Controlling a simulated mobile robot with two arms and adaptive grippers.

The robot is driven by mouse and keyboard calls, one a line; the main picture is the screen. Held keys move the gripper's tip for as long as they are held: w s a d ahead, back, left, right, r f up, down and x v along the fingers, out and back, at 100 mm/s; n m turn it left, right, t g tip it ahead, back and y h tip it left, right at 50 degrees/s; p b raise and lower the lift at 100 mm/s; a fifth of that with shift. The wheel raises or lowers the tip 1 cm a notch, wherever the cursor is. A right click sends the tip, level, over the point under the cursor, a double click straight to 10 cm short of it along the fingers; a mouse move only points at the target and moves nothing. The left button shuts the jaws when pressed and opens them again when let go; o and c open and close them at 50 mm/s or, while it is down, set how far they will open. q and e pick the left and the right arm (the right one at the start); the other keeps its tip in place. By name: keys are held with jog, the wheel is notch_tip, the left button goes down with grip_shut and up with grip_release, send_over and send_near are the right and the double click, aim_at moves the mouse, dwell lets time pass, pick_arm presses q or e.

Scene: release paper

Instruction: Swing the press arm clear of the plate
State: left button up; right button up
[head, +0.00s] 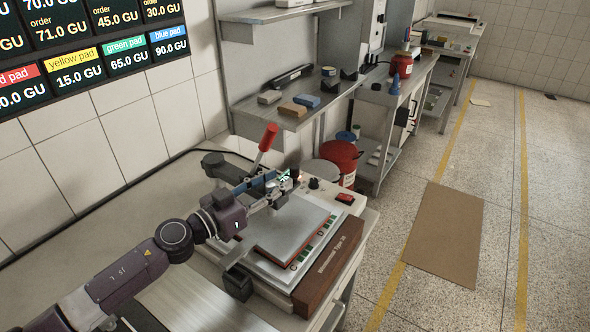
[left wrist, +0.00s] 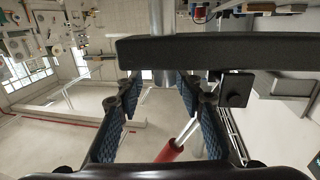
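The press (head: 330,258) stands on the bench with a flat grey plate (head: 287,232) on its bed. Its dark press arm (head: 222,168) runs from a pivot at the back left towards the plate's rear edge. A red handle (head: 267,138) sticks up from it; the handle also shows in the left wrist view (left wrist: 172,150). My left gripper (head: 275,189) is at the press arm, above the rear of the plate. In the left wrist view its fingers are apart, with a dark bar (left wrist: 215,50) across the tips and a grey post (left wrist: 163,76) between them. My right gripper is out of view.
A shelf (head: 290,115) with several small blocks stands behind the press. A red bucket (head: 342,160) is on the floor right of the bench. A brown mat (head: 445,235) lies on the open floor at right. An order board (head: 90,45) hangs on the wall.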

aim_at(291, 172)
pick_arm(q)
jog(key=x, duration=0.6)
jog(key=shift+w+d, duration=0.35)
jog(key=shift+d, duration=0.05)
jog(key=shift+w, duration=0.15)
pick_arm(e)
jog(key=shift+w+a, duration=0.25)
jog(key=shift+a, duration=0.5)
pick_arm(q)
jog(key=shift+c, duration=0.6)
jog(key=c, duration=0.7)
grip_shut()
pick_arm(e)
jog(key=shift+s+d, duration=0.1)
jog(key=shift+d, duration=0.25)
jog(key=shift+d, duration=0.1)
